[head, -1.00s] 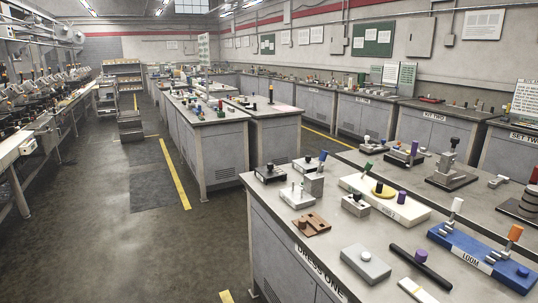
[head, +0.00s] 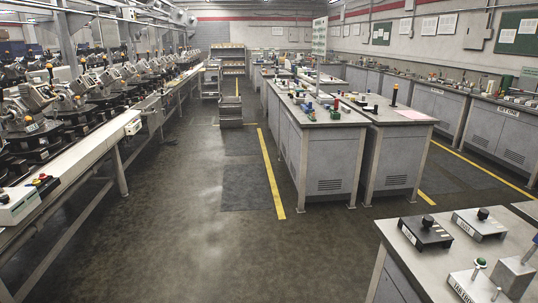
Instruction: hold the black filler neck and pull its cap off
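I cannot pick out the black filler neck or its cap for certain. A dark upright piece (head: 394,95) with a yellowish part stands on the centre bench, too small to make out. Closer, at the lower right, a black box with a black knob (head: 425,232) sits on the near bench, with a grey box with a black knob (head: 481,223) beside it. Neither of my grippers is in view.
The near bench (head: 391,230) fills the lower right corner. The centre bench (head: 330,150) carries several small fixtures. A conveyor (head: 60,175) with machines runs along the left. Open floor (head: 190,230) lies between, with a yellow line (head: 271,172). A cart (head: 230,110) stands farther back.

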